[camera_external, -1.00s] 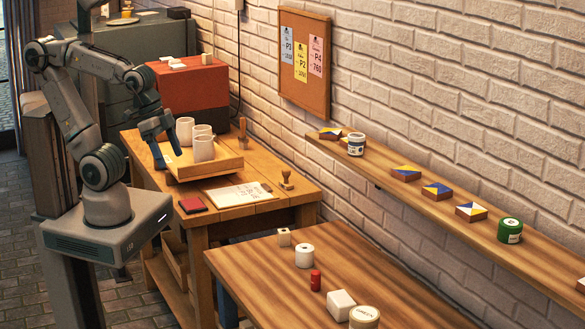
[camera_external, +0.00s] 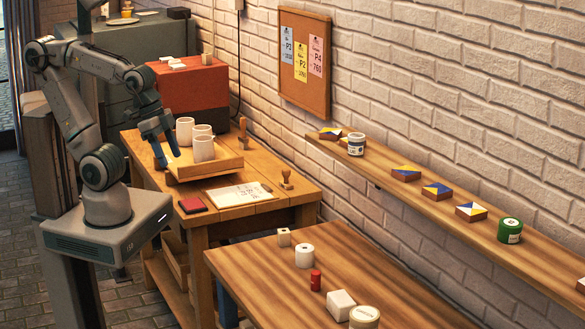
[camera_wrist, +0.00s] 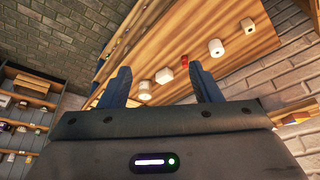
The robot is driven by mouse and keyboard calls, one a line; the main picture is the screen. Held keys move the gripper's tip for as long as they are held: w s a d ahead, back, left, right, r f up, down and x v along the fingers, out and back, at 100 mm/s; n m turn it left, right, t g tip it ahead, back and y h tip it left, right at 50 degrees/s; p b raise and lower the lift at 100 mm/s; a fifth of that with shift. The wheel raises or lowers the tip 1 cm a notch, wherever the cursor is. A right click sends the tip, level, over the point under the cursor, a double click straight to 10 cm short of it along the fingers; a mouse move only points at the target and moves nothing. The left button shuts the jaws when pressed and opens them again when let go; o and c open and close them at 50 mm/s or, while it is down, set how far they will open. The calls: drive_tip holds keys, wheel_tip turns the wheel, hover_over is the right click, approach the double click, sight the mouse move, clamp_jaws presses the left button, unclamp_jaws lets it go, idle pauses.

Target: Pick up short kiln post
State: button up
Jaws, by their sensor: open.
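Two pale pieces with holes in their tops stand on the near wooden table (camera_external: 250,272): a small squarish block (camera_external: 284,237) and a wider white cylinder (camera_external: 304,257). The block looks most like the short kiln post, but I cannot be sure. In the wrist view the block (camera_wrist: 248,26) and the cylinder (camera_wrist: 216,48) stand at the upper right, beyond the fingers. My gripper (camera_external: 168,160) is open and empty beside the wooden tray on the far table, well away from both. Its two dark fingers (camera_wrist: 160,69) are spread in the wrist view.
A red cylinder (camera_external: 315,280), a white box (camera_external: 341,305) and a round jar (camera_external: 364,316) share the near table. The tray (camera_external: 205,168) holds several white cups close to my gripper. A wall shelf (camera_external: 385,180) carries tiles and jars. Small pale blocks sit on the red box (camera_external: 190,90).

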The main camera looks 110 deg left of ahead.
drive_tip(key=n+g+b, duration=0.4)
drive_tip(key=n+b, duration=0.3)
drive_tip(key=b, duration=0.7)
hover_over(284, 231)
drive_tip(key=s, duration=0.2)
wheel_tip(284, 231, down, 24)
drive_tip(key=f, duration=0.7)
drive_tip(key=shift+w+a+f, duration=0.2)
drive_tip(key=shift+w, duration=0.1)
drive_tip(key=f, duration=0.2)
drive_tip(key=w+f+p, duration=0.1)
drive_tip(key=f, duration=0.1)
drive_tip(key=shift+w+f, duration=0.15)
drive_tip(key=shift+f, duration=0.6)
drive_tip(key=c, duration=1.1)
